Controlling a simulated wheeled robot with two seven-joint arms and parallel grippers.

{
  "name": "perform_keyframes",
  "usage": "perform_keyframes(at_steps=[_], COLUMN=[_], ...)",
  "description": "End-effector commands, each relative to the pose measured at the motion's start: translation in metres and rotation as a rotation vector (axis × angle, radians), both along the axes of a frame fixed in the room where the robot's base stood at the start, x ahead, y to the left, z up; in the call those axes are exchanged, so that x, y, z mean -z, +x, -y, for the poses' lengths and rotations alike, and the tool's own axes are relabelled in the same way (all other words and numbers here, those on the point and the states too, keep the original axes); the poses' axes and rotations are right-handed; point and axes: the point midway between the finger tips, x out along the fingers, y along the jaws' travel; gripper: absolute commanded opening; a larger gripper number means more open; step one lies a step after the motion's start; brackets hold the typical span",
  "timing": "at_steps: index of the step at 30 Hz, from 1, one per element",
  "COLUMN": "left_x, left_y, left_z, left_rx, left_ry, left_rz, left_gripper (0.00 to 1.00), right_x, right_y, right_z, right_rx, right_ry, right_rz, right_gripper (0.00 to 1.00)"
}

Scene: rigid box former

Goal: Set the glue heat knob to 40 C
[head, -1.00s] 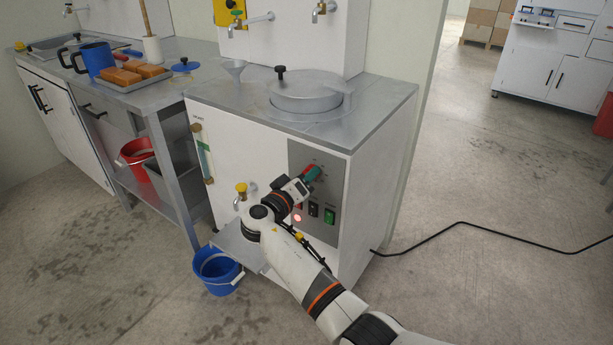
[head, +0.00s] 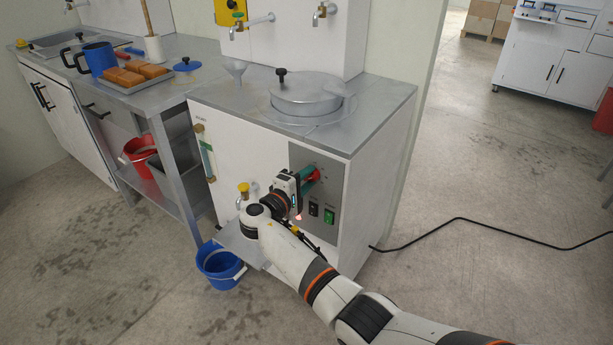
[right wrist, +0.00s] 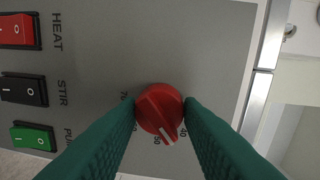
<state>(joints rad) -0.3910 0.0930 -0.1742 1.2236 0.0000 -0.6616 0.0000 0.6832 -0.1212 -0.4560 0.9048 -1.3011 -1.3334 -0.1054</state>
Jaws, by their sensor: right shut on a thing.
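The red round glue heat knob (right wrist: 158,112) is on the grey control panel (head: 325,238) on the front of the white cabinet. Its white pointer line points between the 50 and 40 marks. The 70 mark also shows; other marks are hidden behind my fingers or the knob. My right gripper (head: 311,176) reaches the panel. In the right wrist view its two green ribbed fingers (right wrist: 160,109) are shut on the knob, one on each side. My left gripper is out of view.
Below the knob are a red HEAT switch (right wrist: 17,31), a black STIR switch (right wrist: 24,90) and a green switch (right wrist: 34,136). A lidded pot (head: 305,95) tops the cabinet.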

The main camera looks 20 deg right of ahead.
Motion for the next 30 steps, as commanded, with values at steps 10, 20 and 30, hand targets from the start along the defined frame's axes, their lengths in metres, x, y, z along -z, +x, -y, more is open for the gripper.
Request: perform_keyframes(at_steps=[10, 20, 30], left_x=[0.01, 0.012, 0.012], left_y=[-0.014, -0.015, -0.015], left_z=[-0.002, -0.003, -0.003], left_rx=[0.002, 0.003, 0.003], left_ry=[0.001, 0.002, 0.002], left_rz=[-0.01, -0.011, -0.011], left_gripper=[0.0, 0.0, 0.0], right_x=[-0.003, -0.003, -0.002], right_y=[0.002, 0.002, 0.001], right_z=[0.0, 0.0, 0.0], right_rx=[-0.002, -0.003, -0.002], right_ry=[-0.064, -0.071, -0.069], right_rz=[-0.074, -0.082, -0.083], right_gripper=[0.1, 0.1, 0.55])
